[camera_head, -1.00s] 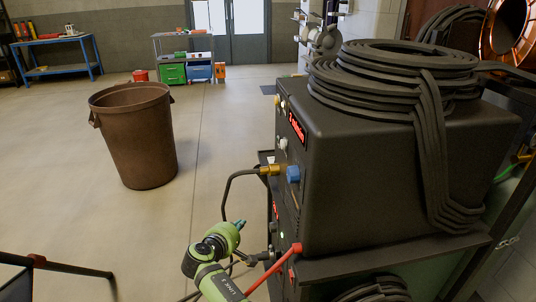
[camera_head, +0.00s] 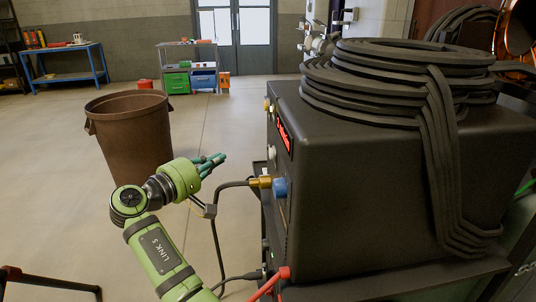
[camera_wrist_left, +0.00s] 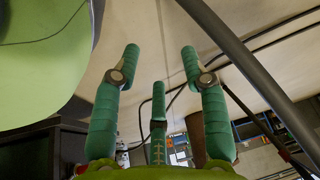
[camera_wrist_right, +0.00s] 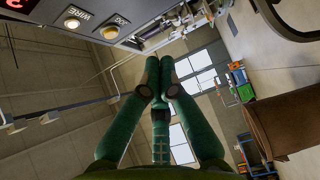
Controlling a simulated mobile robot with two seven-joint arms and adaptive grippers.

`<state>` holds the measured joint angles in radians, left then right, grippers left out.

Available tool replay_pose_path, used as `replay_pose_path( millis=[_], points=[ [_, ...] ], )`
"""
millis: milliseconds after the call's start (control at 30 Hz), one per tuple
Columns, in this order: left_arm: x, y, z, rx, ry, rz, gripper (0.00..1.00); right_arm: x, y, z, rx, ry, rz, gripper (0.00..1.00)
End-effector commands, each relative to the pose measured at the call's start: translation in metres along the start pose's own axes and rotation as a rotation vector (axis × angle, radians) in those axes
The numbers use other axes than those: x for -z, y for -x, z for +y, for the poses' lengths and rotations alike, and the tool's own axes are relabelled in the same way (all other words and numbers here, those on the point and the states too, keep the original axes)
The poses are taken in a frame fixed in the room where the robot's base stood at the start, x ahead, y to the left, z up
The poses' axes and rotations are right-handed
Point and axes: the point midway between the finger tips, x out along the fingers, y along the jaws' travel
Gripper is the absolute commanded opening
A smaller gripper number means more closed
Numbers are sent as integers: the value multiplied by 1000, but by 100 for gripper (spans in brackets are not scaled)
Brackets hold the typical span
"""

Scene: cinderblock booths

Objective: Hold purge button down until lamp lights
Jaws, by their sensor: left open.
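The black machine (camera_head: 390,180) stands at the right of the head view, its front panel facing left and seen edge-on. A white button (camera_head: 271,153) and a yellowish one (camera_head: 267,103) stick out of that panel. The right wrist view shows two pale round buttons, one (camera_wrist_right: 75,20) by a WIRE label and another (camera_wrist_right: 110,32). I cannot tell which is the purge button, or whether its lamp is lit. My right gripper (camera_head: 218,161) is shut and empty, left of the panel and apart from it. My left gripper (camera_wrist_left: 160,66) is open and empty.
A blue connector (camera_head: 280,187) with a brass fitting and black hose juts from the panel near my right gripper. Coiled black hose (camera_head: 410,75) lies on the machine. A brown bin (camera_head: 135,145) stands on the floor behind my right arm. Open floor lies to the left.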

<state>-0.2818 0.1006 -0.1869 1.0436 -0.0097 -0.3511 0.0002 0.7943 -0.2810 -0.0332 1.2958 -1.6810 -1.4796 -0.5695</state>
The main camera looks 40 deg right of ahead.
Motion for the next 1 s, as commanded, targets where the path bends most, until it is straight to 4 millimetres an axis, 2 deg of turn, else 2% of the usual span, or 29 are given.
replay_pose_path(
  millis=[233, 700, 1000],
  points=[
    [1, 1, -1, 1, -2, 11, 44, -9, -9, 0, 1, 0, 0, 0],
    [-1, 5, -5, 4, -13, 56, 44, -53, -52, 2, 1, 2, 0, 0],
    [-4, 6, -6, 4, -16, 73, 44, -63, -62, 0, 0, 1, 2, 0]
  ],
)
